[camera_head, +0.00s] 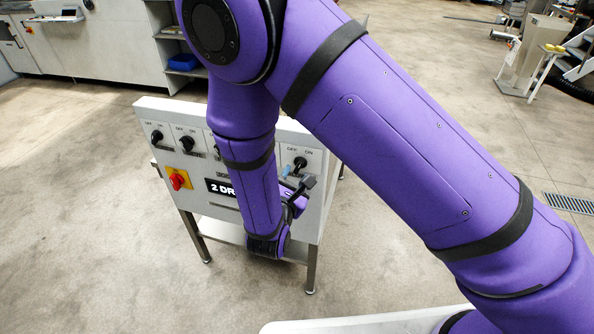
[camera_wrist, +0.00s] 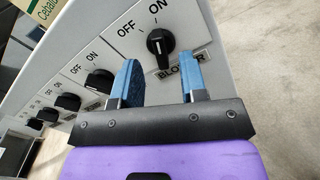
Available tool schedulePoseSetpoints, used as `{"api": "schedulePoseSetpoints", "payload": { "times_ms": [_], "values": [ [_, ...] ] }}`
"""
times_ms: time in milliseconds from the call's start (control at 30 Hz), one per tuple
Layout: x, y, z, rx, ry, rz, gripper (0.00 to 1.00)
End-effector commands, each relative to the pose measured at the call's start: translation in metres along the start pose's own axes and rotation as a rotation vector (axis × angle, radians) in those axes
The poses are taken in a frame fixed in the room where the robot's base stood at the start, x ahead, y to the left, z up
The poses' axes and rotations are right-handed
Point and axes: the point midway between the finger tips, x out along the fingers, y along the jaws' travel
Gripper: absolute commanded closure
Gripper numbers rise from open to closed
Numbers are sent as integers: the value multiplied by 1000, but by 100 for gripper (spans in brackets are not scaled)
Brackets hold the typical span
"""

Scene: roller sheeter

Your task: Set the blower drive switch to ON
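The blower drive switch is a black rotary knob (camera_wrist: 160,45) on a light grey panel, with OFF and ON printed above it and a partly hidden BLOWER label below. Its handle stands roughly upright in the wrist view; I cannot tell surely which mark it points to. In the head view it is the rightmost knob (camera_head: 299,163). My gripper (camera_wrist: 161,67) is open and empty. Its two blue fingers are spread just below the knob, one to each side, and do not appear to grip it. In the head view a blue fingertip of my gripper (camera_head: 287,171) shows just left of the knob.
Similar knobs (camera_wrist: 99,82) line the panel to the left. A red switch on a yellow plate (camera_head: 177,181) sits at the panel's lower left. My arm hides the panel's middle in the head view. Open floor (camera_head: 400,270) lies right of the panel stand.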

Motion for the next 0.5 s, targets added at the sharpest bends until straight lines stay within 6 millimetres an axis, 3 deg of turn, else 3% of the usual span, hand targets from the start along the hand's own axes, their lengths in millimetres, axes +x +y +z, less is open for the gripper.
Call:
{"api": "schedulePoseSetpoints", "payload": {
  "times_ms": [300,500],
  "values": [
    [-58,0,-1,-1,3,3,61],
    [-75,0,0,0,1,1,61]
  ]
}}
